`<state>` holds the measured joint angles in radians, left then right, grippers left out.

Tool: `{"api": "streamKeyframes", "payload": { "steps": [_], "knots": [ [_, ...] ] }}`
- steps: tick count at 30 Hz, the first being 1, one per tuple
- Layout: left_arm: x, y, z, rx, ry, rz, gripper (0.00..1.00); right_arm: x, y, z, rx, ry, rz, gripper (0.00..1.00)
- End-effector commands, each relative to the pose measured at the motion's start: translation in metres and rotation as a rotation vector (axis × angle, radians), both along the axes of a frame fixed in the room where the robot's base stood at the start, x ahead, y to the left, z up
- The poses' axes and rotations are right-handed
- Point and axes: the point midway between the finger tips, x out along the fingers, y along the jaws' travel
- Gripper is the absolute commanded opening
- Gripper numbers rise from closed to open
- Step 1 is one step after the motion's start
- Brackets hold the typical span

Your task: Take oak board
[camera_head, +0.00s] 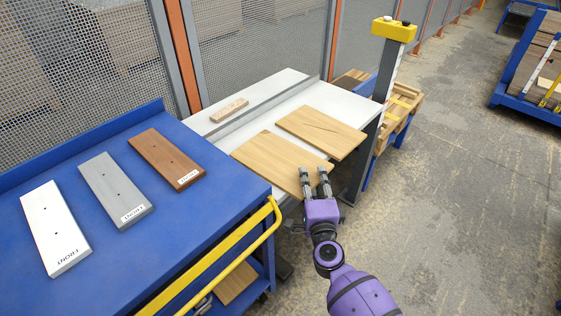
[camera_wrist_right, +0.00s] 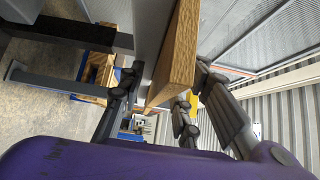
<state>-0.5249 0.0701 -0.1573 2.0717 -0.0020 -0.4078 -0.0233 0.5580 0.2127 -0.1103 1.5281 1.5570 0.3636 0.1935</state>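Two light wooden boards lie on the white table at the middle of the head view. The nearer oak-coloured board (camera_head: 272,160) reaches out over the table's front edge; the other board (camera_head: 322,132), with dark cracks, lies behind it to the right. My right gripper (camera_head: 314,174) is at the nearer board's front right corner. In the right wrist view, the end of a wooden board (camera_wrist_right: 178,62) stands between the spread fingers of the right gripper (camera_wrist_right: 172,88). The fingers look open around it; firm contact is not visible. My left gripper is out of view.
A blue bench (camera_head: 150,240) at left carries white (camera_head: 53,225), grey (camera_head: 112,188) and brown (camera_head: 168,158) boards and has a yellow rail (camera_head: 215,262). A small wood block (camera_head: 229,110) lies behind a fence. A yellow-topped post (camera_head: 393,32) stands at right, beside open floor.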

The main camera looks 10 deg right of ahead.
Motion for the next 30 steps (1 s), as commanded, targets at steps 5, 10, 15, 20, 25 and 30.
{"api": "streamKeyframes", "payload": {
  "steps": [5,10,15,20,25,30],
  "knots": [
    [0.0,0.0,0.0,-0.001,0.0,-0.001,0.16,0.0,0.0,0.0,0.0,0.0,0.0,0.31],
    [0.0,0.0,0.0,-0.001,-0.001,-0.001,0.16,0.0,0.0,0.0,-0.001,0.0,0.0,0.1],
    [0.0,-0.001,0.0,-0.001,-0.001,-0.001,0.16,0.0,0.0,0.0,-0.001,0.0,0.0,0.0],
    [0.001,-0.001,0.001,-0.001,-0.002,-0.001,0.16,0.0,0.0,0.002,0.001,-0.003,0.0,0.0],
    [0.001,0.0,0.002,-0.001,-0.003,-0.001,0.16,0.0,0.0,0.002,0.001,-0.002,0.0,0.0],
    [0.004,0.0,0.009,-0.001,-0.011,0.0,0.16,0.0,0.0,0.012,0.002,-0.004,-0.001,0.0]
  ]
}}
